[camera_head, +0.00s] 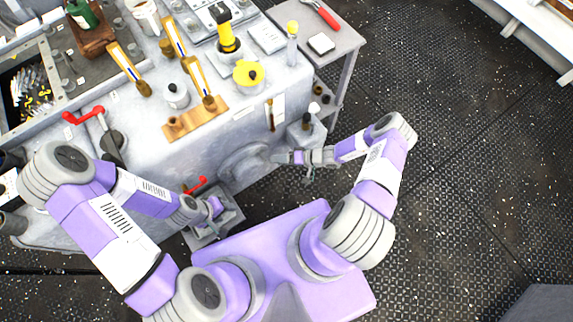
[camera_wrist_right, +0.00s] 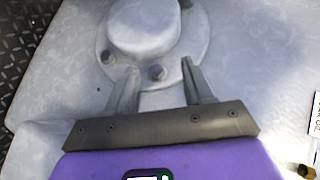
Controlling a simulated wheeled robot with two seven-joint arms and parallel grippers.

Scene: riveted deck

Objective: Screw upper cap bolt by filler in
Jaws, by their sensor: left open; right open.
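A round grey cap (camera_head: 243,163) with a flange sits on the side of the grey machine block. In the right wrist view the cap (camera_wrist_right: 145,28) shows large, with dark bolts around its flange. One bolt (camera_wrist_right: 157,72) lies between the fingertips of my open right gripper (camera_wrist_right: 159,67); I cannot tell whether they touch it. Another bolt (camera_wrist_right: 105,56) is left of it, and one (camera_wrist_right: 185,4) is at the top edge. I cannot tell which bolt is by the filler. In the head view my right gripper (camera_head: 276,158) is at the cap's right side. My left gripper (camera_head: 217,208) is low, left of the cap, open.
A red-handled lever (camera_head: 85,116) and a red handle (camera_head: 196,186) stick out left of the cap. A small grey box (camera_head: 305,133) stands right of it. Bottles, a yellow pot (camera_head: 248,74) and tools crowd the block's top. The deck at right is clear.

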